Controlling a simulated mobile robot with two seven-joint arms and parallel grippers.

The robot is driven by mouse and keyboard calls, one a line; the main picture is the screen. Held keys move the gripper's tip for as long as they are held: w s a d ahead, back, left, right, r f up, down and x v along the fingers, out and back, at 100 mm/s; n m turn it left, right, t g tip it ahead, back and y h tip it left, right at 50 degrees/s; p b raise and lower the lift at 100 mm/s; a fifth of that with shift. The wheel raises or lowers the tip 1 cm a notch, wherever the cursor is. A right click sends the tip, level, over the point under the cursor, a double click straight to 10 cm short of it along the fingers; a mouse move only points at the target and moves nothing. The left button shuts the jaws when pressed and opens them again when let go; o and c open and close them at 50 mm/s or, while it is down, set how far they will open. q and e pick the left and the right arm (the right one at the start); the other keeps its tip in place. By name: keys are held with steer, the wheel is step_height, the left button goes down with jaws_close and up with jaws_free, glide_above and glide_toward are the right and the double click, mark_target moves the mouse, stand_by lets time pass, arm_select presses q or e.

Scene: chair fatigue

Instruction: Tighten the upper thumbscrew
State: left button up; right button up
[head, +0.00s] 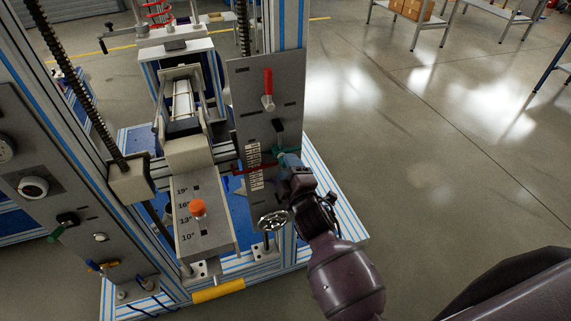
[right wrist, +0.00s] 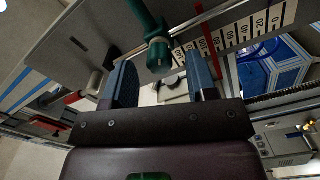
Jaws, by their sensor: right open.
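A green thumbscrew-like part (right wrist: 154,38) with a round grey end shows in the right wrist view, just ahead of my right gripper (right wrist: 162,75). Its end lies roughly in line with the gap between the two blue fingers, which stand wide apart with nothing gripped. In the head view my right gripper (head: 285,158) is at the grey upright panel (head: 262,112), beside the green part (head: 279,149), which it partly hides. I cannot tell whether a finger touches it. A second thumbscrew cannot be made out. My left gripper is not in view.
A white scale (head: 256,180) with a red pointer (head: 262,168) lies close to the gripper. A red lever (head: 268,85) is higher on the panel. A handwheel (head: 273,220) and an orange knob (head: 197,208) are lower. The floor right of the rig is clear.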

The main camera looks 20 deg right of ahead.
steer(key=s, duration=0.8)
steer(key=shift+s+d+b, duration=0.15)
steer(key=shift+s+b, duration=0.15)
steer(key=shift+s, duration=0.1)
steer(key=s+d+f+m+g, duration=0.6)
steer(key=s+d+f+m, duration=0.4)
steer(key=s+f+m, duration=0.3)
steer(key=shift+s+d+f+h, duration=0.2)
steer(key=shift+s+f+h, duration=0.2)
steer(key=shift+s, duration=0.6)
